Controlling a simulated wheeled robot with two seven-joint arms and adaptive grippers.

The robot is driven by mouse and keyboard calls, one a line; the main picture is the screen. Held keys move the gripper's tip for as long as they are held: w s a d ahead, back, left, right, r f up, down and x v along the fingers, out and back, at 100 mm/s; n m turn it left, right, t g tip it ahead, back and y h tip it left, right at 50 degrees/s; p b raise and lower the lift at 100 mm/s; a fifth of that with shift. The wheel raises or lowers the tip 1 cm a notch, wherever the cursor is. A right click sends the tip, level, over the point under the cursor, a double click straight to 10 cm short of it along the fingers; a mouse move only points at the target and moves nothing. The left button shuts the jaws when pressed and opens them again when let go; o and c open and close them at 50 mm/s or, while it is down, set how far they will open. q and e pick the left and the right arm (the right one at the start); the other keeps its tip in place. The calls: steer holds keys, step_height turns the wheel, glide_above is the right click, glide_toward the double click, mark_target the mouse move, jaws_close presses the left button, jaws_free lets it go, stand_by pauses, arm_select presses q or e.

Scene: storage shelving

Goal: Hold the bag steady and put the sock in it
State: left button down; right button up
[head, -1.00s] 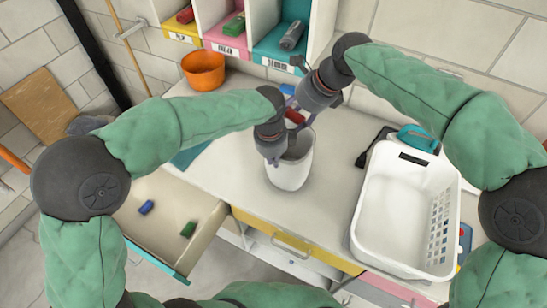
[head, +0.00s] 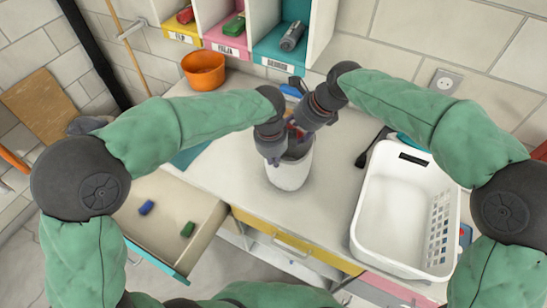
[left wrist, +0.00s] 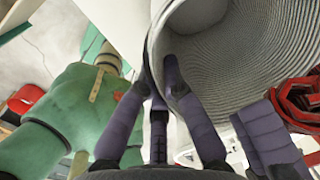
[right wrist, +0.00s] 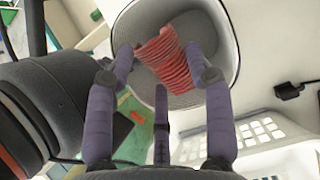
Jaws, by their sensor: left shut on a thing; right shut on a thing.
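The bag (head: 290,176) is a pale grey, woven, round upright container on the white worktop, with its mouth open upward. My left gripper (head: 272,153) is shut on its near-left rim; in the left wrist view its fingers (left wrist: 160,78) straddle the bag wall (left wrist: 215,50). The sock is red and ribbed; in the right wrist view the sock (right wrist: 165,58) hangs between the fingertips of my right gripper (right wrist: 165,65), over the bag's mouth. In the head view the right gripper (head: 299,128) is just above the far rim and mostly hides the sock.
A white laundry basket (head: 362,215) stands right of the bag, with a black brush-like item (head: 368,150) beside it. An orange bowl (head: 203,70) sits at the back left below cubbies (head: 268,52). An open drawer (head: 165,222) juts out at the front left.

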steer(key=shift+f, duration=1.35)
arm_select(q)
steer(key=shift+d+r, duration=0.1)
steer(key=shift+w+r, duration=0.1)
arm_select(e)
steer(key=shift+s+a+f, duration=0.1)
steer(key=shift+s+f, duration=0.1)
steer(key=shift+f, duration=0.85)
steer(key=shift+s+a+f, duration=0.1)
steer(key=shift+s+f, duration=0.1)
steer(key=shift+f, duration=0.85)
arm_select(q)
steer(key=shift+d, duration=0.1)
arm_select(e)
steer(key=o, duration=1)
arm_select(q)
steer(key=shift+a+f, duration=0.2)
arm_select(e)
steer(key=v, duration=0.9)
steer(key=w+v, duration=0.1)
steer(key=v, duration=0.3)
steer(key=shift+d+r, duration=0.15)
steer(key=shift+r, duration=0.15)
steer(key=shift+w, duration=0.1)
